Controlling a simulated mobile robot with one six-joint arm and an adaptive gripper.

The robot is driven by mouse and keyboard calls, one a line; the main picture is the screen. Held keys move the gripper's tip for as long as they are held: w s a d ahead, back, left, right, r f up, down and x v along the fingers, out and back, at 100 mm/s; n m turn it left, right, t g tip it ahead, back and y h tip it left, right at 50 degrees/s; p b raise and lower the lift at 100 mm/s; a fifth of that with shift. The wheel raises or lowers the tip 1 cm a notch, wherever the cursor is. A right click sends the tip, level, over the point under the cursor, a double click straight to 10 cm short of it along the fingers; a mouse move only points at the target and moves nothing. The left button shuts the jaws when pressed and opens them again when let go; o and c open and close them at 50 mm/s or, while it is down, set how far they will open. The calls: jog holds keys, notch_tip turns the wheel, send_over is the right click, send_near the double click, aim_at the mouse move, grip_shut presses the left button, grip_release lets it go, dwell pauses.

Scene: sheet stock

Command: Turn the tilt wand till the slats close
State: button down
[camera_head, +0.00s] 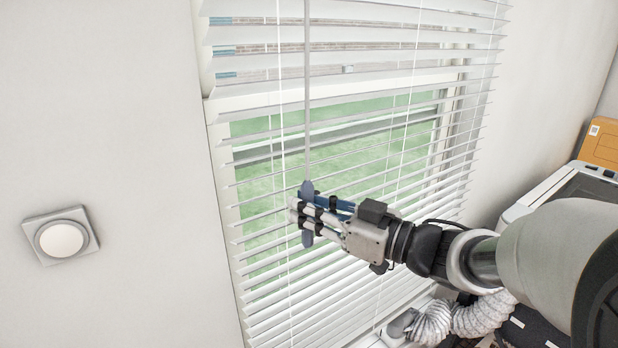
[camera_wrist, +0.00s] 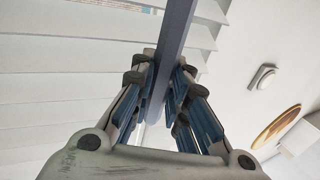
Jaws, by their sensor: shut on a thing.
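The tilt wand (camera_head: 307,90) hangs down in front of the blind near its left side, as a long grey rod with a blue-grey grip at its lower end. My gripper (camera_head: 310,212) is shut on the wand at this grip, with the grip's ends showing above and below the fingers. In the wrist view the wand (camera_wrist: 174,40) runs up from between the blue-padded fingers (camera_wrist: 160,95). The white slats (camera_head: 350,190) of the blind are tilted open, with green and the window frame showing through the gaps.
A round white knob on a square plate (camera_head: 61,238) is on the wall at left. A printer-like machine (camera_head: 560,190) with an orange box (camera_head: 602,143) stands at right. A ribbed white hose (camera_head: 470,318) lies below my arm. Thin cords hang along the blind.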

jog(key=n+g+y+p, duration=0.1)
jog(key=n+g+p, duration=0.1)
jog(key=n+g+y+p, duration=0.1)
jog(key=g+p, duration=0.1)
jog(key=g, duration=0.1)
jog(key=shift+w+r+n+p, duration=0.1)
jog(key=shift+r+n+p, duration=0.1)
jog(key=shift+n+p, duration=0.15)
jog(key=n+g+p, duration=0.2)
jog(key=g, duration=0.1)
jog(key=n+g+y+p, duration=0.1)
jog(key=g+p, duration=0.1)
jog(key=g, duration=0.1)
jog(key=shift+n, duration=0.35)
jog(key=n+g+h+p, duration=0.1)
jog(key=n+g+p, duration=0.1)
jog(key=g+p, duration=0.2)
jog(key=shift+n+g+p, duration=0.3)
jog(key=shift+n+p, duration=0.1)
jog(key=shift+p, duration=0.2)
jog(key=n+g+p, duration=0.1)
jog(key=p, duration=0.1)
jog(key=shift+f+g+h+p, duration=0.1)
jog(key=shift+g+h+p, duration=0.2)
jog(key=shift+p, duration=0.05)
jog(key=shift+f+n+g+p, duration=0.15)
jog(key=shift+n+g+p, duration=0.25)
jog(key=shift+p, duration=0.15)
